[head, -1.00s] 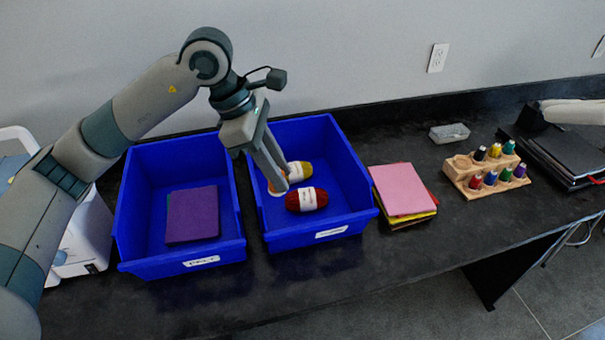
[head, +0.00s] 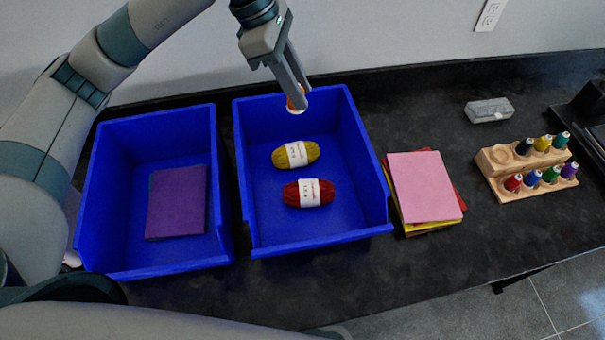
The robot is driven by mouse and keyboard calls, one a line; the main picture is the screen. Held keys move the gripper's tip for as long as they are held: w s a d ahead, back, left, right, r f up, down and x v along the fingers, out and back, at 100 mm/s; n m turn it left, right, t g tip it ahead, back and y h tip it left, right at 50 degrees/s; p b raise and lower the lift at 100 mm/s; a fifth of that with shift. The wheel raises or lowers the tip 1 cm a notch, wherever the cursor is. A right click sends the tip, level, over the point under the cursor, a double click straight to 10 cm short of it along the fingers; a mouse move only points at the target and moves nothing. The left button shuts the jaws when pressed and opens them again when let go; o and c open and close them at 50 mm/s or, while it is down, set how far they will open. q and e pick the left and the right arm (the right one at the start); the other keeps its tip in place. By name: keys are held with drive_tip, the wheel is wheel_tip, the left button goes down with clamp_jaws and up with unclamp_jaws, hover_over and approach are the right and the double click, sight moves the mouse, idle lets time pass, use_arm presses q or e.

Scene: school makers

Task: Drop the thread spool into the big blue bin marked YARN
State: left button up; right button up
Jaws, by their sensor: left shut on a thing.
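My left gripper (head: 297,92) is shut on a thread spool (head: 297,99), orange with a pale end, mostly hidden by the fingers. The spool shows in front of the back wall of the right-hand blue bin (head: 320,231); its exact height is unclear. This bin holds a yellow yarn ball (head: 280,156) and a red yarn ball (head: 292,194), both with white bands. The label on its front does not show now. My right gripper is not in view.
Another blue bin (head: 160,267) with purple sheets (head: 170,205) stands left. Right of the yarn bin lie coloured sheets (head: 424,187), a wooden rack (head: 497,163) with several spools and a small clear box (head: 489,110). Dark bare tabletop lies in front.

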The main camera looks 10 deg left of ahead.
use_arm(q)
drive_tip(key=shift+s+r, duration=0.1)
drive_tip(key=shift+s, duration=0.1)
drive_tip(key=shift+w+f, duration=0.1)
drive_tip(key=shift+f, duration=0.7)
drive_tip(key=shift+f+b, duration=0.65)
drive_tip(key=shift+f, duration=1.6)
drive_tip(key=o, duration=1.1)
